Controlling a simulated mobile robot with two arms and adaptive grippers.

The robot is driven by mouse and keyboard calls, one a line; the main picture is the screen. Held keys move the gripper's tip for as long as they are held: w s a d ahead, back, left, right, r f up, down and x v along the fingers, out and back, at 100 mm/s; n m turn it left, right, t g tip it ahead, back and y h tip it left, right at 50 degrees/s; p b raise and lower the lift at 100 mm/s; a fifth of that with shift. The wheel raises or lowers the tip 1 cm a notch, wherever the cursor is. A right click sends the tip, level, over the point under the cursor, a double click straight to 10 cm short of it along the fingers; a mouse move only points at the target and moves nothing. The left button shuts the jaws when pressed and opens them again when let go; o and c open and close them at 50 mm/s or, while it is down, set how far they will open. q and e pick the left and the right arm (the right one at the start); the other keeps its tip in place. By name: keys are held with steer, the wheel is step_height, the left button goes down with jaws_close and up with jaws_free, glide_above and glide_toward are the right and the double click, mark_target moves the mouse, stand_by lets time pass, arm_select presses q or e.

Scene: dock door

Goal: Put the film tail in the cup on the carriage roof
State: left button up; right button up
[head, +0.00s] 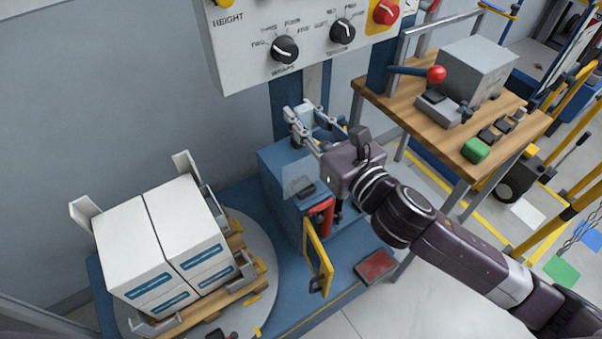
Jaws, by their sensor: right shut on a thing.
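My right gripper (307,117) reaches in from the right over the back of the blue carriage (277,177). Its grey fingers are shut on a small pale piece, which looks like the film tail (305,112). It is above the carriage roof, near the blue mast. A clear, see-through sheet (294,175) shows over the roof's front part. A small dark object (305,188) lies by it; I cannot tell whether it is the cup. My gripper body and wrist hide the right part of the roof. My left gripper is not in view.
White boxes (160,245) stand on a wooden pallet on the round turntable (262,265) at left. A control panel (310,45) overhangs the mast. A yellow frame (318,262) stands before the carriage. A wooden bench (400,110) with a grey machine (480,65) is at right.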

step_height(320, 180, down, 17)
steer(key=b, duration=0.3)
steer(key=shift+f, duration=0.1)
steer(key=shift+f+b, duration=0.15)
steer(key=shift+b, duration=0.15)
steer(key=o, duration=0.9)
steer(key=shift+o, duration=0.2)
